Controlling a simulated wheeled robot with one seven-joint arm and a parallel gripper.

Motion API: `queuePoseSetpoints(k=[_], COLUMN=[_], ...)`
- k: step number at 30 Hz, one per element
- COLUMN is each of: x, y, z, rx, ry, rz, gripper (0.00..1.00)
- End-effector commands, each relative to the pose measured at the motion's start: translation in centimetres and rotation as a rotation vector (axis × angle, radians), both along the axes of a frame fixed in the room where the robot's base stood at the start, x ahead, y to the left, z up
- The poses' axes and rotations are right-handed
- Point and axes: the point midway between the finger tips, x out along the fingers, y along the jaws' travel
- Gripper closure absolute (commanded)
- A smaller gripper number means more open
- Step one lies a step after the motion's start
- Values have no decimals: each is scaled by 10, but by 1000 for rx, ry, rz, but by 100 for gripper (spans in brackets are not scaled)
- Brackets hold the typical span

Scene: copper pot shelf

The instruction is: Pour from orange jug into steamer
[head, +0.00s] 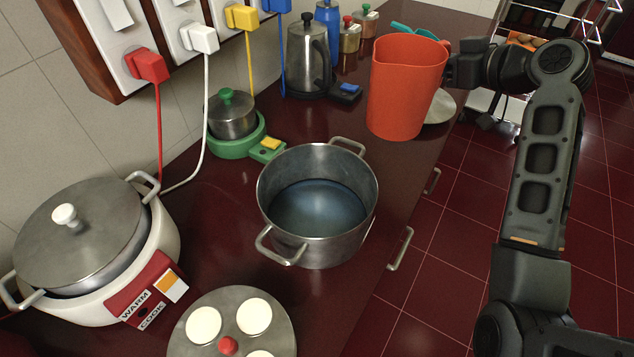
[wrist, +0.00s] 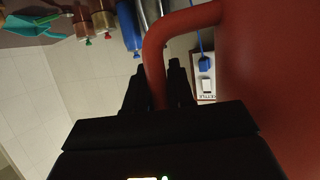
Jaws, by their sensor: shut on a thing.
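The orange jug (head: 402,92) is near the right edge of the counter in the head view, roughly upright. In the wrist view its orange wall (wrist: 275,90) fills the right side. My gripper (head: 452,66) is shut on the jug's handle (wrist: 154,55), on the jug's right side in the head view. Whether the jug's base touches the counter is hard to tell. The steamer, an open steel pot with two side handles (head: 318,245), stands on the counter in front of the jug and apart from it. Bluish liquid shows inside the pot. The jug's inside is mostly hidden.
A lidded cooker (head: 140,275) stands at left, and a round plate with white cakes (head: 275,310) at the front. A small pot on a green base (head: 232,120) and a kettle (head: 309,62) line the wall. A pale round lid or plate (head: 440,106) is partly behind the jug.

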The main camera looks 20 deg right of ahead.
Motion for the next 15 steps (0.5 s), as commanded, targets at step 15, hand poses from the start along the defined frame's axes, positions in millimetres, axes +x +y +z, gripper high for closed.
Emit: queuePoseSetpoints(k=[15], x=[0], y=[0], z=[21], rx=[-2], ry=[-4], rz=[0], gripper=[100])
